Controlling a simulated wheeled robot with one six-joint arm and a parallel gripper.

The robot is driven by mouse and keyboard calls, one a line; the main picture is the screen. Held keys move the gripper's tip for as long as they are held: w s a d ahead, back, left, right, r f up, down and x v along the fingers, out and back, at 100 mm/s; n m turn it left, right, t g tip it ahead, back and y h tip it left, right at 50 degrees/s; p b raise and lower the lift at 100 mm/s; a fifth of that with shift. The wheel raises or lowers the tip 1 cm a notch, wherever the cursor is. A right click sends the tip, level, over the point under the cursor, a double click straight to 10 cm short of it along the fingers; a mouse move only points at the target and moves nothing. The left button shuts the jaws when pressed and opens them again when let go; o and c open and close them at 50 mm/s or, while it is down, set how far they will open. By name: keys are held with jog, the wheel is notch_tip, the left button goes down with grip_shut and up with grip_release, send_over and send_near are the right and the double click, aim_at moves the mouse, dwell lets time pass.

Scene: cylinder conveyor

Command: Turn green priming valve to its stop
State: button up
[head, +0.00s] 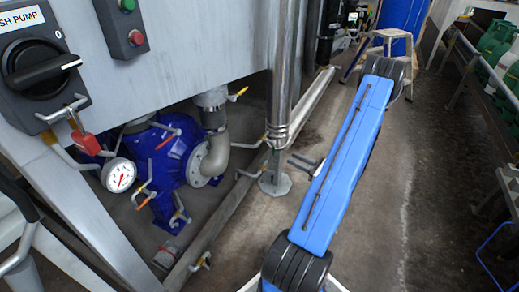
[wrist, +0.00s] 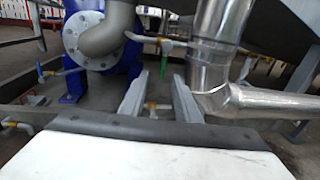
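My gripper (wrist: 160,85) is open in the wrist view, its two grey fingers apart with nothing held between them. In the head view my gripper (head: 305,165) shows partly beside my blue arm, near the foot of the steel column. I cannot make out a green valve handle there.
The blue pump (head: 167,160) with its grey elbow pipe (head: 215,155) stands left of my gripper. Several small valves and a pressure gauge (head: 119,175) surround it. A steel pipe (wrist: 210,60) rises close to the right finger. The aisle floor (head: 375,210) is clear.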

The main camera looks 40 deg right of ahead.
aim_at(274, 148)
jog(key=x, duration=1.7)
jog(key=shift+d+f, duration=0.4)
jog(key=shift+f, duration=0.1)
jog(key=shift+w, duration=0.1)
grip_shut()
